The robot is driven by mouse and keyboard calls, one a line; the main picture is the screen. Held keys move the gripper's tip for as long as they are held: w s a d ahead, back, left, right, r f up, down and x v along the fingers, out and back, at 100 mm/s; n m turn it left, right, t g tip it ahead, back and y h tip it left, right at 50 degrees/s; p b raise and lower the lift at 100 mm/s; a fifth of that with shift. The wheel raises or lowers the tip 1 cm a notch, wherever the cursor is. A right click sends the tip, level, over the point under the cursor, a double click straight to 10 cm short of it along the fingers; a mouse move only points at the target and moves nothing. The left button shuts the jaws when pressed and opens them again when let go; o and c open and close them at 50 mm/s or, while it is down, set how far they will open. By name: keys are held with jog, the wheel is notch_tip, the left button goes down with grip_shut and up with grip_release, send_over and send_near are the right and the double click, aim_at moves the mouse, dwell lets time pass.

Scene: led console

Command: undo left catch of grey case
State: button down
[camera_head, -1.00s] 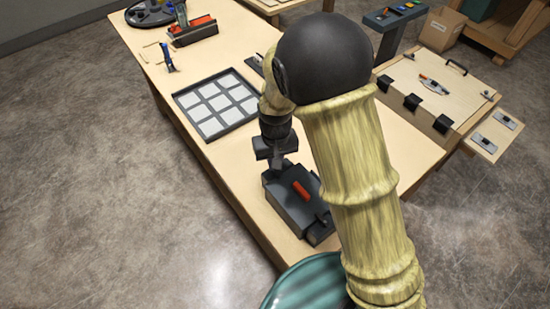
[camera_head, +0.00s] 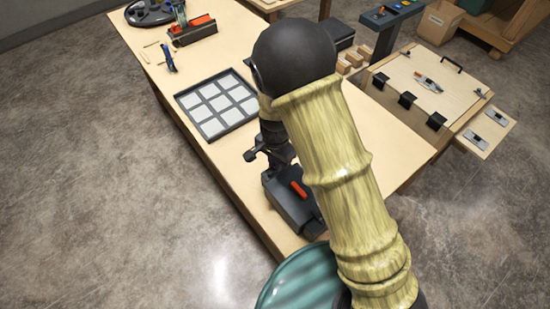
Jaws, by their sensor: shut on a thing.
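The grey case (camera_head: 293,208) is a dark grey box with a red bar on its top, near the front edge of the bench. My gripper (camera_head: 264,158) points down at the far left end of the case, right against its edge. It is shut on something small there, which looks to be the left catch. The catch itself is hidden by the fingers and too small to make out. My arm hides the right side of the case.
A tray of pale square tiles (camera_head: 216,104) lies behind the case on the bench (camera_head: 185,78). A red-topped block (camera_head: 193,31) and a blue tool (camera_head: 168,58) stand farther back. A pale wooden box with black fittings (camera_head: 425,80) is at right.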

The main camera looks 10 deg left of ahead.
jog(key=shift+r+m+p, duration=0.1)
jog(key=shift+m+p, duration=0.6)
jog(key=shift+m, duration=0.7)
jog(key=c, duration=1.5)
grip_release()
jog(key=shift+o, duration=0.2)
notch_tip(320, 180, up, 17)
jog(key=b, duration=0.1)
jog(key=shift+r, duration=0.15)
jog(key=shift+d, duration=0.15)
